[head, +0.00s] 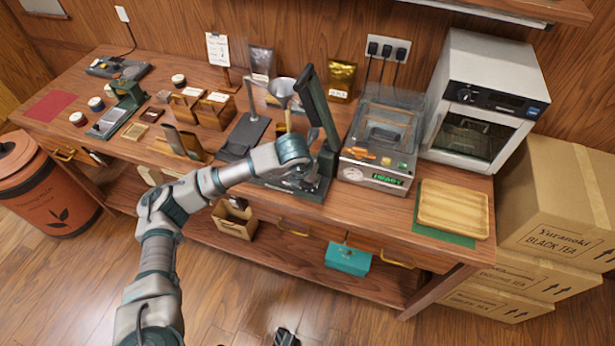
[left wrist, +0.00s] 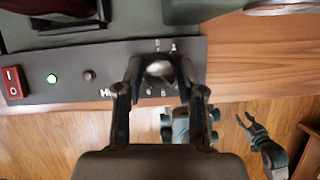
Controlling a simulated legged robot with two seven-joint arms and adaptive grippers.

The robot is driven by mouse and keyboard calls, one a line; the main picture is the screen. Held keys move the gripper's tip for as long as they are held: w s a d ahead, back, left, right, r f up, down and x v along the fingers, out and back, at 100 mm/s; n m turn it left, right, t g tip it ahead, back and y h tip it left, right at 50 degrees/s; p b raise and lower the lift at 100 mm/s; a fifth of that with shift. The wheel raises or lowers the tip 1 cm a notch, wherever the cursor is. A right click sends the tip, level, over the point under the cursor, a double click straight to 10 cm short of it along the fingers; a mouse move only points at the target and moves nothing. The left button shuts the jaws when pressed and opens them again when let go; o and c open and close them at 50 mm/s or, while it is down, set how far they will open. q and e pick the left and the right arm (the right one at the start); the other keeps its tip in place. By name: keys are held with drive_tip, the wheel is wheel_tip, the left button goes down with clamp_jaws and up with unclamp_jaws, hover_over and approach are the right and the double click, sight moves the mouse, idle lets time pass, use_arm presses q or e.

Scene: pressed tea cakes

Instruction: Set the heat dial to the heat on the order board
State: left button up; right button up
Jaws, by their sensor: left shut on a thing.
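The heat dial (left wrist: 160,68) is a round pale knob on a dark front panel (left wrist: 120,70), with small white marks around it. I cannot read its setting. My left gripper (left wrist: 159,78) is shut on the dial, one finger on each side. In the head view my left gripper (head: 308,184) is at the base of the tall green press (head: 320,110), and my wrist hides the dial. The order board (head: 217,48) is a white sheet standing at the back of the bench; its writing is too small to read. My right gripper (left wrist: 246,120) is low over the floor, its fingers apart.
Right of the press stand a sealing machine (head: 380,140), a white oven (head: 480,100) and a wooden tray (head: 453,207). Wooden holders (head: 212,110) stand to the left.

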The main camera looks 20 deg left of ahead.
use_arm(q)
drive_tip(key=shift+w+r, duration=0.1)
idle(0.3)
drive_tip(key=o, duration=1.1)
drive_tip(key=shift+w, duration=0.1)
drive_tip(key=shift+s+r, duration=0.2)
drive_tip(key=shift+r, duration=0.1)
drive_tip(key=v, duration=1.1)
drive_tip(key=shift+w, duration=0.1)
